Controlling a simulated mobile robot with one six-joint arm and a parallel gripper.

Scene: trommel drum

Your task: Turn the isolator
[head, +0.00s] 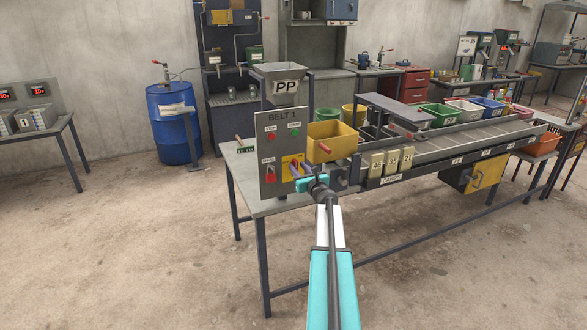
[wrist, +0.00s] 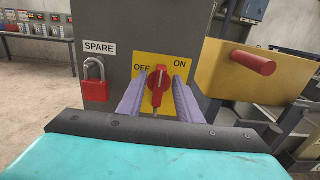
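The isolator is a red rotary handle (wrist: 158,88) on a yellow plate (wrist: 174,62) marked OFF at the left and ON at the right. The handle stands close to upright, between the two marks. My gripper (wrist: 160,88) has its two purple fingers on either side of the handle, with small gaps showing, so it looks open around it. In the head view my gripper (head: 301,168) reaches the lower right of the grey BELT 1 panel (head: 282,142) and partly hides the yellow plate. Whether the fingertips touch the plate cannot be told.
A red padlock (wrist: 93,92) hangs under a SPARE label left of the isolator. A yellow bin (wrist: 250,75) with a red handle juts out close at the right. The conveyor bench (head: 250,190) extends right; the floor in front is clear.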

